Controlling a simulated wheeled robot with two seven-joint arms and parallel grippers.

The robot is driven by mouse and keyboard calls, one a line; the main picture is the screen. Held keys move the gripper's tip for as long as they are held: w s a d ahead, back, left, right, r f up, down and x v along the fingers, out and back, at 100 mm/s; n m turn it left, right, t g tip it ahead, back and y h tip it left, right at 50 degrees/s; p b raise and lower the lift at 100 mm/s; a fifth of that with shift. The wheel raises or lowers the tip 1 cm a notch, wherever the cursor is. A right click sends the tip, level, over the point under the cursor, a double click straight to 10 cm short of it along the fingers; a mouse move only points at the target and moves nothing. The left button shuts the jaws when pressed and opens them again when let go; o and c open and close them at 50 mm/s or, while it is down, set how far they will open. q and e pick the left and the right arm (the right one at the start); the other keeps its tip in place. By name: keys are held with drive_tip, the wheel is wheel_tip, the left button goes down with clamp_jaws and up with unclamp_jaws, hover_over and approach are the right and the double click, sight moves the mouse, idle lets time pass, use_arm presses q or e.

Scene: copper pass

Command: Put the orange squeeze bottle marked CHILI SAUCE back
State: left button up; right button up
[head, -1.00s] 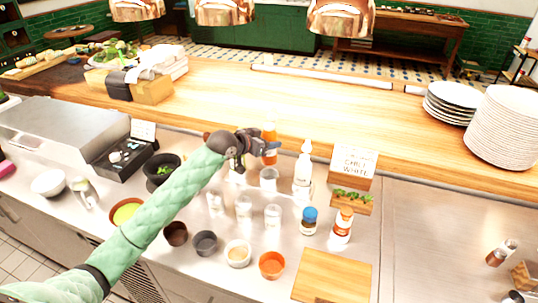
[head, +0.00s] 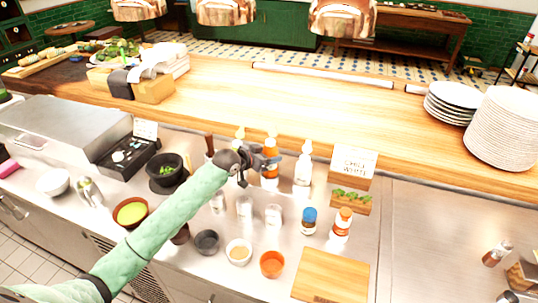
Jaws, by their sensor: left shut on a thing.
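The orange squeeze bottle (head: 271,172) stands upright in the middle of the steel counter's back edge, in line between a pale-topped bottle (head: 240,134) and a white squeeze bottle (head: 303,172). My left gripper (head: 265,161) is shut on the orange bottle from the left, around its middle. The bottle's marking is too small to read. I cannot tell whether its base touches the counter or a holder. A sign (head: 354,161) reading CHILI and WHITE stands to the right. My right gripper is not in view.
Several small clear jars (head: 244,208) stand in front of the bottle. A blue-capped jar (head: 309,221) and an orange-capped bottle (head: 341,226) are at the right. Bowls (head: 238,252) and a cutting board (head: 331,275) lie nearer. The wooden ledge (head: 330,110) behind is mostly clear.

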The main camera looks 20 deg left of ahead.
use_arm(q)
drive_tip(key=shift+f, duration=0.45)
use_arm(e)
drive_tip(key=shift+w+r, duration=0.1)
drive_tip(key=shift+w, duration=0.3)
use_arm(q)
drive_tip(key=o, duration=0.7)
drive_tip(key=shift+o, duration=0.2)
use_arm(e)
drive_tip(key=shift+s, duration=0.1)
use_arm(q)
drive_tip(key=shift+r, duration=0.15)
